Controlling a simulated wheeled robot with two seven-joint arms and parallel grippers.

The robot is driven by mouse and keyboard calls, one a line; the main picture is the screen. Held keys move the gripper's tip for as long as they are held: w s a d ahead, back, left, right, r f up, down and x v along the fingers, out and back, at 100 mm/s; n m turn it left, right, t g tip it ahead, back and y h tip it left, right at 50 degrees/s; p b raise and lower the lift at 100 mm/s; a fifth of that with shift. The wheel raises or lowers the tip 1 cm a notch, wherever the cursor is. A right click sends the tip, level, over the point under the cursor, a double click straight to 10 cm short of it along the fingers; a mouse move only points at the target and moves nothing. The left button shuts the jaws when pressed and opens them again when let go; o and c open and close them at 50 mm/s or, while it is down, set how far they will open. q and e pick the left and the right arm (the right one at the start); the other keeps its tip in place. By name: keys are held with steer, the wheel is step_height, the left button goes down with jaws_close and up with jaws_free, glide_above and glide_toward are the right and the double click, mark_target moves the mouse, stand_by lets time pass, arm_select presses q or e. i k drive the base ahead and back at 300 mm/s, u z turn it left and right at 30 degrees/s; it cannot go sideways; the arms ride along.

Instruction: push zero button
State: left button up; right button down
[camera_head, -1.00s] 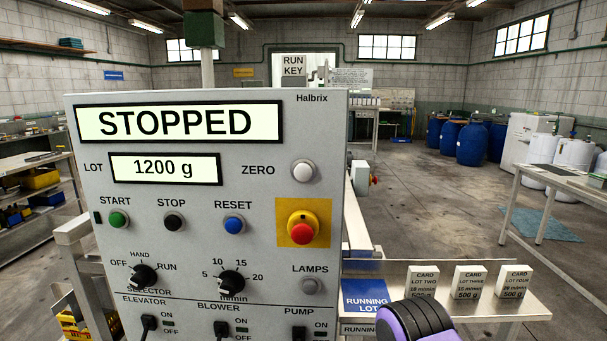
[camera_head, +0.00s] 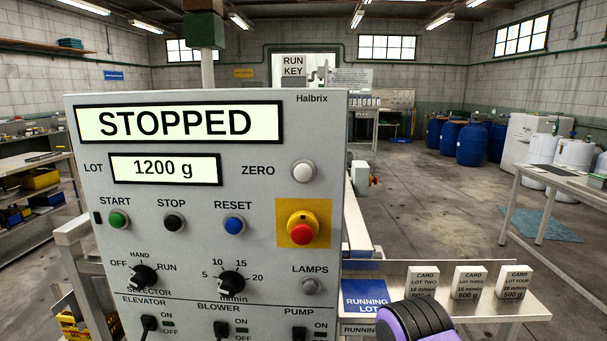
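The white ZERO button (camera_head: 303,171) sits on the grey control panel (camera_head: 260,210), right of its ZERO label and above the yellow plate with the red emergency button (camera_head: 302,233). The lot display (camera_head: 165,169) reads 1200 g, and the large display (camera_head: 180,122) reads STOPPED. A purple and black rounded part, seemingly of my arm, shows at the bottom edge, right of the panel and well below the ZERO button. No gripper fingers show in this view.
Green START (camera_head: 117,220), black STOP (camera_head: 174,222) and blue RESET (camera_head: 234,225) buttons lie left of the emergency button. Selector knobs and switches are below. A metal shelf (camera_head: 520,308) at right holds white cards (camera_head: 470,283) and a blue RUNNING LOT plate (camera_head: 366,300).

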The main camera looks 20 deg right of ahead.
mark_target(303, 173)
steer(key=u, duration=0.7)
steer(key=i, duration=0.25)
steer(key=z, duration=1.35)
